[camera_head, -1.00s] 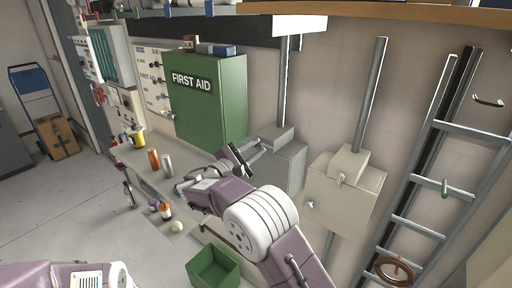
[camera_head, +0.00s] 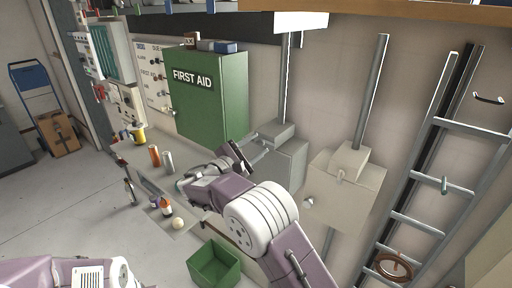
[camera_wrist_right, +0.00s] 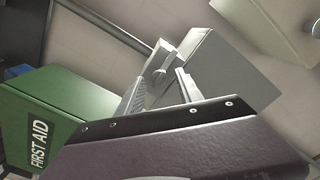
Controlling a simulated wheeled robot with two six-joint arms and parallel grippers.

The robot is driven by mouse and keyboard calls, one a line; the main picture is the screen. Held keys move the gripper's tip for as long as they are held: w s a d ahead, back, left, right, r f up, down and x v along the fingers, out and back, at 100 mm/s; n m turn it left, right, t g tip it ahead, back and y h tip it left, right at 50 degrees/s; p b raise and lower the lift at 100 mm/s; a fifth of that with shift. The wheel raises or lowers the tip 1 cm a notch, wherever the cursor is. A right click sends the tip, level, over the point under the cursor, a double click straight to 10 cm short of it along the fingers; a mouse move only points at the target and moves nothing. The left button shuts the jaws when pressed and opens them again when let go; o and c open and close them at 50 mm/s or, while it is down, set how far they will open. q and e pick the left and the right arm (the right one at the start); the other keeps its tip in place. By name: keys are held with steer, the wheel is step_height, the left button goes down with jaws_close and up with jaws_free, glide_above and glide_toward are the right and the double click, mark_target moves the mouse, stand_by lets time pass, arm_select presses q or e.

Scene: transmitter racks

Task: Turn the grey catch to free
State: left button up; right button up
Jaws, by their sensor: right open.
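A grey box (camera_head: 287,164) with a conduit rising from its top is on the wall, right of the green first aid cabinet. In the right wrist view a small grey catch (camera_wrist_right: 160,72) shows on this grey box (camera_wrist_right: 222,70). My right gripper (camera_head: 260,147) reaches to the box's left side. In the wrist view its two fingers (camera_wrist_right: 160,88) are apart and empty, with the catch just beyond and between their tips. I cannot tell whether they touch it. The catch is hard to make out in the head view. My left arm shows at the bottom left, its gripper out of view.
The first aid cabinet (camera_head: 207,100) stands close left of the gripper. A beige box (camera_head: 343,190) with a small knob is to the right, then a ladder (camera_head: 416,180). Bottles stand on the ledge; a green bin (camera_head: 214,264) is below.

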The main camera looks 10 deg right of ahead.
steer(key=b+v, duration=0.3)
steer(key=v, duration=0.6)
steer(key=s+d+f+m+g+y, duration=0.3)
steer(key=s+d+f+g+y, duration=0.25)
steer(key=f, duration=0.55)
steer(key=s+d+f+m+g+y, duration=0.2)
steer(key=s+d+f+m+g, duration=0.15)
steer(key=s+d+f, duration=0.45)
steer(key=s+a+f+m+y, duration=0.5)
steer(key=s+f+m+y, duration=0.2)
steer(key=s+m, duration=0.3)
steer(key=s+f, duration=0.1)
steer(key=s, duration=0.1)
steer(key=shift+s+f+m+g, duration=0.3)
steer(key=shift+s+m+g, duration=0.05)
steer(key=shift+s+g, duration=0.05)
steer(key=shift+a, duration=0.1)
